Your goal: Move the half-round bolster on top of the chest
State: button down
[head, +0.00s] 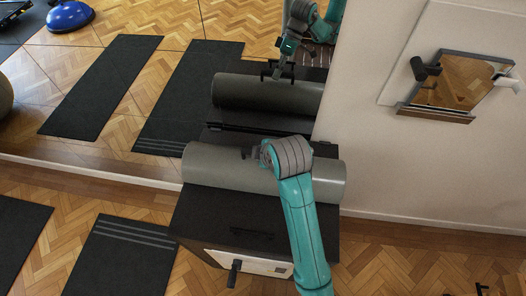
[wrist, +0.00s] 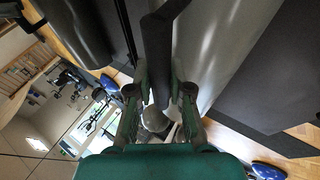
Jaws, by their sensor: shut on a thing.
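The half-round bolster (head: 222,165) is long and grey, and lies level across the back of the black chest (head: 205,218). Its right end reaches to about the chest's right side. I cannot tell whether it rests on the lid or hangs just above it. My gripper (head: 252,153) is at the middle of the bolster's upper back side, partly hidden by my own wrist. In the wrist view the bolster (wrist: 215,45) fills the upper right, and my gripper (wrist: 160,92) is shut on a dark edge or strap of it.
A wall mirror (head: 185,60) stands behind the chest and reflects the bolster, arm and mats. The chest has a pale front panel (head: 245,262) with a dark handle. Dark mats (head: 118,255) lie on the parquet at left. A small framed mirror (head: 445,85) hangs on the right wall.

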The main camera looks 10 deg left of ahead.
jog(key=shift+f, duration=0.2)
dwell(0.3)
jog(key=c, duration=0.7)
grip_release()
jog(key=shift+f, duration=0.1)
jog(key=v, duration=1.2)
jog(key=shift+s, duration=0.1)
jog(key=shift+f, duration=0.15)
